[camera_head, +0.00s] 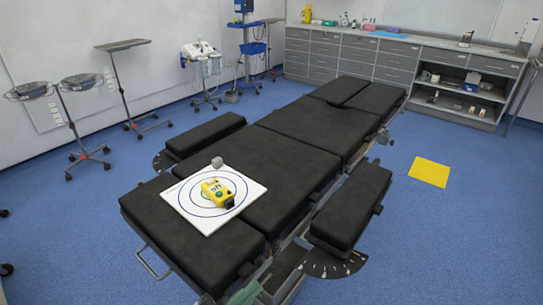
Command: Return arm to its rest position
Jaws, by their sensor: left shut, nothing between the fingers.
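Neither my left nor my right gripper can be made out in the head view, and no arm of mine shows over the table. The black padded operating table (285,158) runs from the lower left to the upper right. A white board with dark rings (183,197) lies on its near part. A yellow device (218,192) with a green round mark lies on the rings. A small grey block (217,162) sits at the board's far edge, apart from the yellow device.
Black armrests flank the table on the left (205,134) and right (350,205). Wheeled stands (80,82) and a tray stand (123,45) stand at the left. Grey cabinets (375,60) line the back. A yellow square (429,172) lies on the open blue floor at the right.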

